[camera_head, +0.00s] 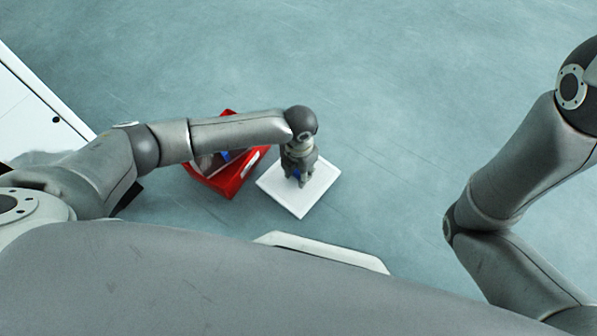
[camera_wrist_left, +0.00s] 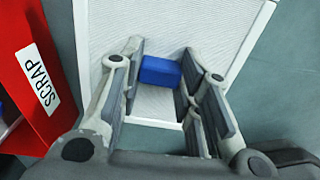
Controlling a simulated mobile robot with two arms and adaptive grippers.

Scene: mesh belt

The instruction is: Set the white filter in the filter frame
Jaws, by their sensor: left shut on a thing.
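The white filter (camera_head: 308,199) is a flat, pale square panel below my left gripper (camera_head: 297,180) in the head view. In the left wrist view its textured white face (camera_wrist_left: 150,22) lies inside a raised white rim. I cannot tell whether that rim belongs to the filter or to the filter frame. A blue block (camera_wrist_left: 160,72) stands on the face like a grip. My left gripper's fingers (camera_wrist_left: 158,60) are on both sides of it, shut on it. The gripper hides part of the panel. My right gripper is out of view.
A red bin (camera_head: 240,173) marked SCRAP stands close to the panel's left, with something blue inside; it also shows in the left wrist view (camera_wrist_left: 22,60). A white unit (camera_head: 30,112) is at the far left. The grey-green floor to the right and behind is clear.

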